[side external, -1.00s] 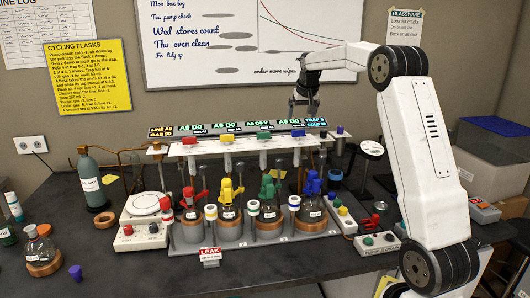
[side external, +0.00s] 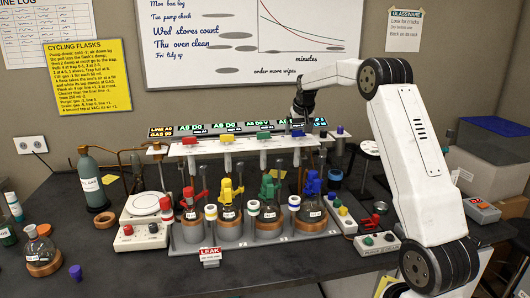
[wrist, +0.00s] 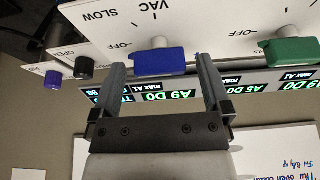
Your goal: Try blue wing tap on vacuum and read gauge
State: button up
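The blue wing tap (wrist: 160,62) sits on the white panel between the VAC and OFF markings in the wrist view. In the side view it (side external: 297,134) is the rightmost of the coloured taps. My gripper (wrist: 163,82) is open, one finger on each side of the blue tap, with gaps showing; whether the fingers reach its depth is unclear. In the side view my gripper (side external: 299,119) hangs over the blue tap. The lit gauge strip beside the blue tap (wrist: 168,95) reads A9 D0. A flask with a blue top (side external: 311,206) stands below.
The green wing tap (wrist: 290,51) is close beside one finger, with a readout of A5 D0. A black knob (wrist: 84,67) and a purple knob (wrist: 53,79) lie on the other side. Red (side external: 188,141) and yellow (side external: 227,139) taps line the rack. A whiteboard (side external: 240,40) is behind.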

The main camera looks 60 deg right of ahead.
jog(key=c, duration=1.1)
jog(key=shift+m, duration=0.4)
jog(key=m+g+h, duration=0.1)
jog(key=m, duration=0.2)
jog(key=shift+w+m, duration=0.1)
jog(key=shift+m, duration=0.3)
jog(key=m+g, duration=0.2)
jog(key=m, duration=0.3)
jog(key=shift+w+a, duration=0.1)
jog(key=m+g, duration=0.2)
jog(key=m, duration=0.2)
jog(key=shift+w+m+g+y, duration=0.1)
jog(key=shift+m+g+y, duration=0.2)
jog(key=shift+m, duration=0.8)
jog(key=shift+m+g+y, duration=0.2)
jog(key=shift+m+g, duration=0.2)
jog(key=shift+m, duration=0.7)
